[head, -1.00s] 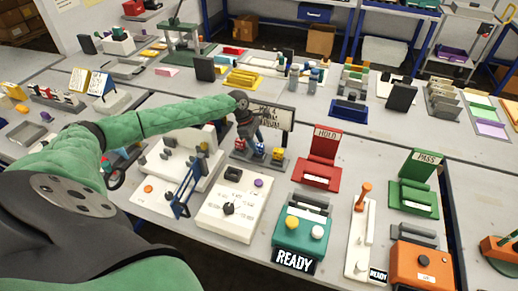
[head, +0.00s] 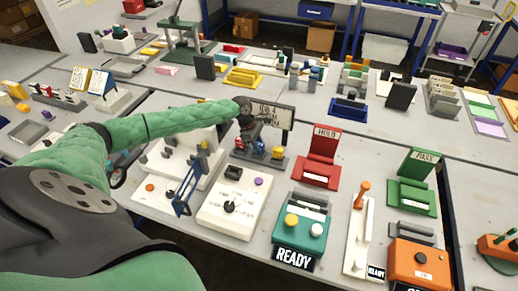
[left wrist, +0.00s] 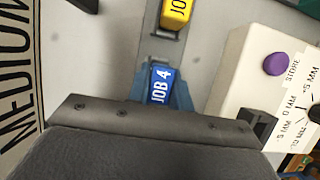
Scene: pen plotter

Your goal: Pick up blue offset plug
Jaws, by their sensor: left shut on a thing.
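The blue offset plug (left wrist: 160,85) is marked JOB 4 and sits between the fingers of my left gripper (left wrist: 162,68) in the left wrist view. In the head view my left gripper (head: 256,138) points down at the grey plug rack, shut on the blue plug (head: 260,147). The plug looks low at the rack; I cannot tell whether it is still seated. A yellow plug (head: 277,152) stands beside it on the right, also in the left wrist view (left wrist: 176,12). A red plug (head: 239,143) stands on the left. My right gripper is out of view.
A lettered board (head: 272,115) stands close behind the rack. A white control box (head: 232,208) with a purple button is in front. A red HOLD stand (head: 318,165) is to the right, and a white fixture with a blue frame (head: 183,188) is front left.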

